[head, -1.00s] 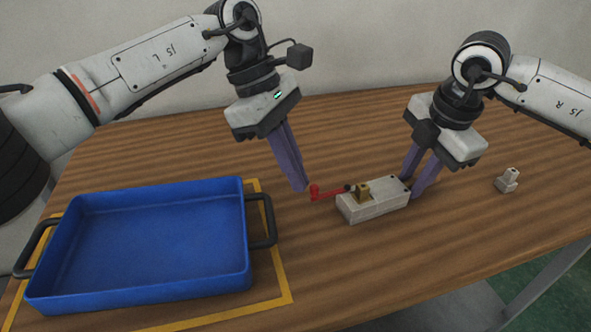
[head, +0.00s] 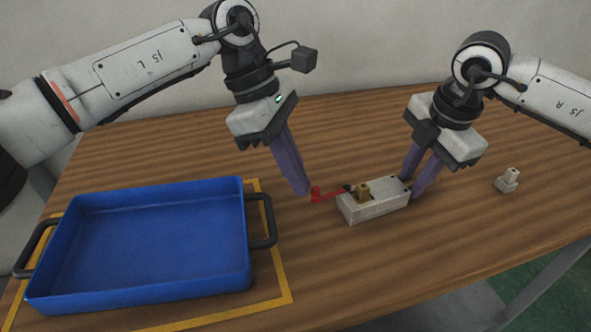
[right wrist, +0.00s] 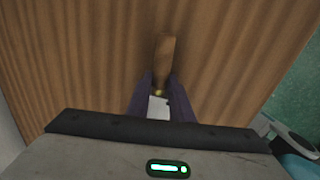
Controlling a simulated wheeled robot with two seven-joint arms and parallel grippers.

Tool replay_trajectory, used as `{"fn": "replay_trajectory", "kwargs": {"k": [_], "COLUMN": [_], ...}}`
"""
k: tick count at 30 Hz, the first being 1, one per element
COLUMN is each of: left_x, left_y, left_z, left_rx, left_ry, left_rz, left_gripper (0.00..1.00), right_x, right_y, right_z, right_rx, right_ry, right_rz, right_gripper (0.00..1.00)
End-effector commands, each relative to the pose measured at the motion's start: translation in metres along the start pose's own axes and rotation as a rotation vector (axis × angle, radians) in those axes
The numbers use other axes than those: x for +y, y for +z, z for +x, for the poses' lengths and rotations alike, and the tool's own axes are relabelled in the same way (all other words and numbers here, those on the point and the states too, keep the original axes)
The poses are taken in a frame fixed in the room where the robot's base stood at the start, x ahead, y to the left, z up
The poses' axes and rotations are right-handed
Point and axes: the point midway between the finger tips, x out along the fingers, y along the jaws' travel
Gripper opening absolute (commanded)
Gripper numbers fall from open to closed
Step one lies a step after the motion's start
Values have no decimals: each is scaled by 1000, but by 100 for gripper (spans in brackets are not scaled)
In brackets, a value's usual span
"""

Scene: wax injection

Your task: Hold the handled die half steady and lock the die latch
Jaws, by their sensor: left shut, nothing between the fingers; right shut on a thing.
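A red latch lever (head: 326,195) sticks out past the block's left end. My left gripper (head: 301,190) is shut and empty, its tips just left of the lever's outer end; I cannot tell whether they touch. My right gripper (head: 413,189) is shut on the right end of the die block. The right wrist view shows its purple fingers (right wrist: 154,104) around a grey part, with a brown handle-like piece (right wrist: 165,60) beyond; the grasp is partly hidden.
A blue tray (head: 246,215) with black handles stands at the left inside yellow tape (head: 285,285). A small pale fitting (head: 507,181) stands at the right. The wooden table is clear around the die and behind it.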

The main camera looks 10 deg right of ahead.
Motion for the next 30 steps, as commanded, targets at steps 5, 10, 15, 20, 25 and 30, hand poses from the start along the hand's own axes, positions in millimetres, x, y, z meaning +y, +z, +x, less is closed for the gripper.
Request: {"fn": "replay_trajectory", "kwargs": {"k": [5,10,15,20,25,30], "left_x": [-8,-19,-28,-35,-41,-44], "left_y": [5,14,24,35,48,62], "left_z": [2,5,9,13,18,23], "left_rx": [-1,-2,-3,-2,-2,-2], "left_ry": [34,87,146,202,260,319], "left_rz": [-81,-215,-364,-504,-655,-805], "left_gripper": [0,0,0,0,0,0], "right_x": [1,1,1,1,1,1], "right_y": [0,0,0,0,0,-1], "right_z": [-1,-1,-1,-1,-1,-1], "right_rx": [1,1,1,1,1,2], "right_ry": [4,4,4,4,4,4], "right_rz": [1,1,1,1,0,0], "right_gripper": [0,0,0,0,0,0]}}
